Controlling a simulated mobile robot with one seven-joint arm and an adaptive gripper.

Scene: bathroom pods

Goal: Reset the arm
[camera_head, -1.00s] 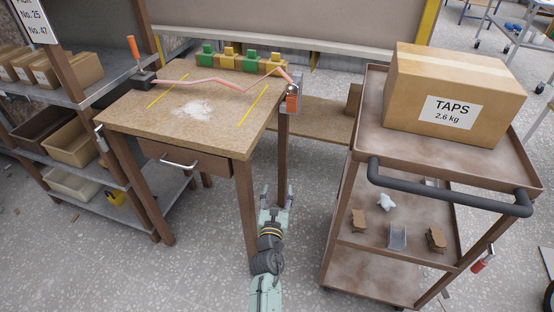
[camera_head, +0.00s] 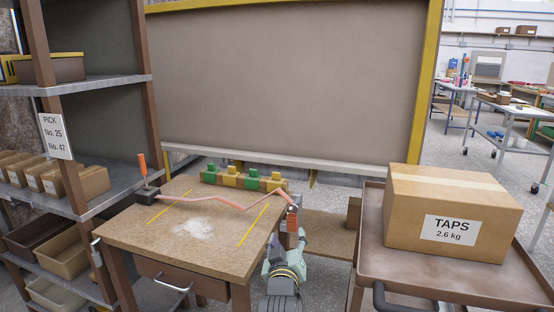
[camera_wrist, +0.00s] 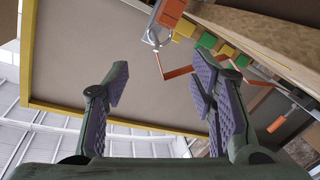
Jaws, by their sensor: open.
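My gripper (camera_wrist: 160,100) is open, with two purple-padded fingers spread apart and nothing between them in the wrist view. In the head view my gripper (camera_head: 287,240) is at the right front side of the wooden workbench (camera_head: 150,236), near an orange-and-grey device (camera_head: 292,213) at the bench's right edge. That device also shows in the wrist view (camera_wrist: 172,12), beyond the fingers. Whether the gripper touches the bench cannot be told.
A cart with a box marked TAPS (camera_head: 450,220) stands to the right. Shelves with boxes (camera_head: 95,182) stand at the left. A large framed panel (camera_head: 290,80) rises behind the bench. Green and yellow blocks (camera_head: 230,176) and a bent pink rod (camera_head: 205,196) are on the bench.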

